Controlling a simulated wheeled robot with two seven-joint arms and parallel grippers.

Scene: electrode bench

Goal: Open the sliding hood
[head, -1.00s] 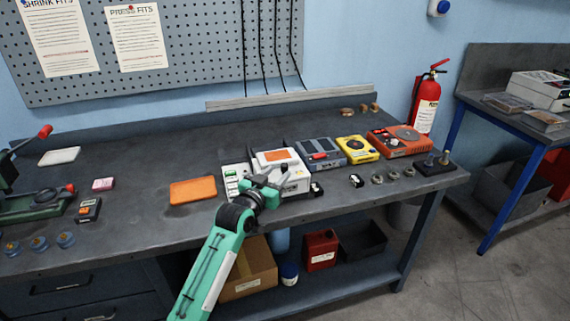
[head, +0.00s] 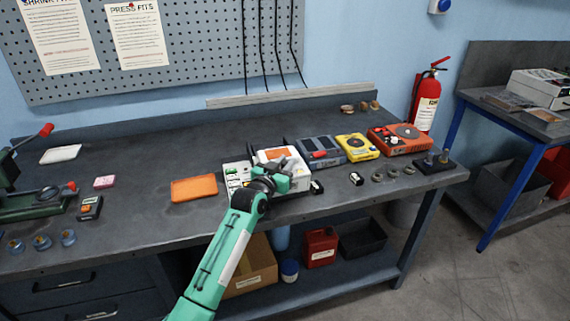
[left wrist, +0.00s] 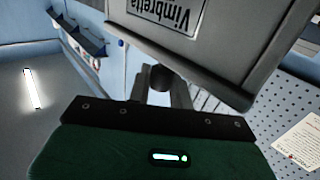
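The hood unit (head: 300,186) is a white box with an orange patch on top, standing on the workbench at centre. In the left wrist view, a pale grey panel (left wrist: 235,55) lettered "Vimbretta" fills the top. A dark round knob (left wrist: 160,77) sits just below its edge, between my left gripper's fingers. My left gripper (head: 284,168) is at the front of the white box and covers part of it. The fingers flank the knob, but whether they press on it cannot be told. My right gripper is not in view.
An orange tray (head: 194,189) lies left of the white box. A grey-blue device (head: 321,152), a yellow device (head: 357,148) and an orange device (head: 399,140) stand to its right. Small dark rings (head: 378,177) lie near the front edge.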

